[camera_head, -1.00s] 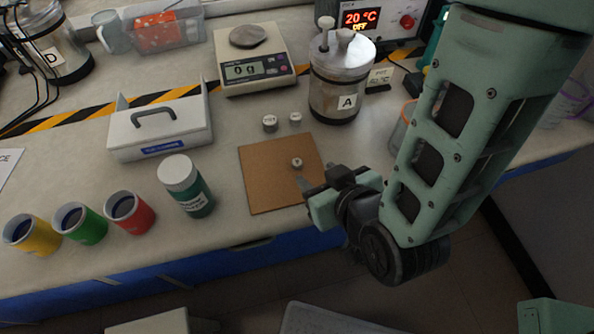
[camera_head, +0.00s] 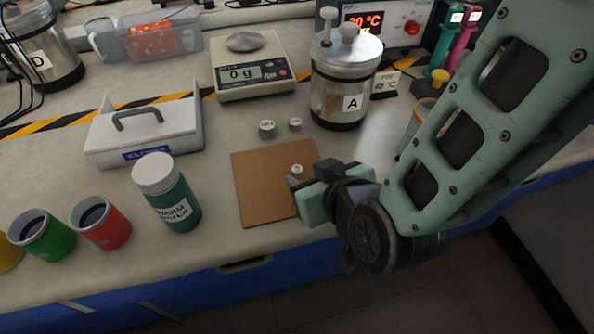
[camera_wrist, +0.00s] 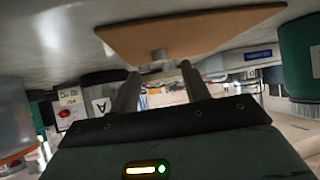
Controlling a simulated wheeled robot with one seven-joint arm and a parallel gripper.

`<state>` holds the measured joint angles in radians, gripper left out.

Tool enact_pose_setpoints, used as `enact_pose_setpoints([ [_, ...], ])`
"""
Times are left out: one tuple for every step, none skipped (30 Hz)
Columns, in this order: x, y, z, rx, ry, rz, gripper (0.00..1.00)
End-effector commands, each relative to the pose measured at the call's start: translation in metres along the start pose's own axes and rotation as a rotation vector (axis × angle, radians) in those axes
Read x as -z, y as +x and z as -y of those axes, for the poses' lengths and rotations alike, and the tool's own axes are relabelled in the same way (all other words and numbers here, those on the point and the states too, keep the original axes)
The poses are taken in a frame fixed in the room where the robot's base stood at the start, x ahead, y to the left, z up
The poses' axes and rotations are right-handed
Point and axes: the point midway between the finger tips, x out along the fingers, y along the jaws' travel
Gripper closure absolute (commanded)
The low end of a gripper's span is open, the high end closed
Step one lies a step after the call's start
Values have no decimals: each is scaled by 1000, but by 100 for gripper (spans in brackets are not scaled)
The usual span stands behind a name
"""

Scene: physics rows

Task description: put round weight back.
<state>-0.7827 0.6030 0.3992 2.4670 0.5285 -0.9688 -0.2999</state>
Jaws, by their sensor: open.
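A small round metal weight (camera_head: 297,170) sits on the brown square board (camera_head: 262,200), near the board's right side. Two more small round weights, one larger (camera_head: 267,128) and one smaller (camera_head: 295,124), stand on the bench behind the board. My gripper (camera_head: 292,184) is open at the board's right edge, with its fingertips close to the weight on the board. In the wrist view the weight (camera_wrist: 160,56) shows against the board (camera_wrist: 190,32), just beyond and between the two open fingers (camera_wrist: 158,80). I cannot tell whether a finger touches it.
A scale (camera_head: 252,75) reading 0 g and a metal vessel marked A (camera_head: 342,90) stand behind. A white-capped green bottle (camera_head: 170,200), a white carrier (camera_head: 145,130), and red (camera_head: 103,225) and green (camera_head: 45,240) cups are left. The bench between board and carrier is clear.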

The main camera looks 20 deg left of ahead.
Motion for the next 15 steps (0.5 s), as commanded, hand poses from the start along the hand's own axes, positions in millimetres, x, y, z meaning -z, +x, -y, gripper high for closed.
enact_pose_setpoints([
  [-2,8,0,-2,2,2,53],
  [-3,13,0,-2,2,3,53],
  [-2,18,0,-2,3,1,53],
  [-2,22,0,-2,2,1,53],
  [-2,25,1,-2,2,1,53],
  [-2,28,1,-1,1,0,53],
  [-1,30,1,-1,1,0,53],
  [-2,32,1,-1,0,0,53],
  [-2,33,1,-1,0,0,53],
  [-2,33,1,-1,0,0,53],
  [-2,33,1,-1,0,0,53],
  [-2,33,1,-1,0,0,53],
  [-2,33,1,-1,0,0,53],
  [-2,33,1,-1,0,0,53],
  [-2,33,1,-1,0,0,53],
])
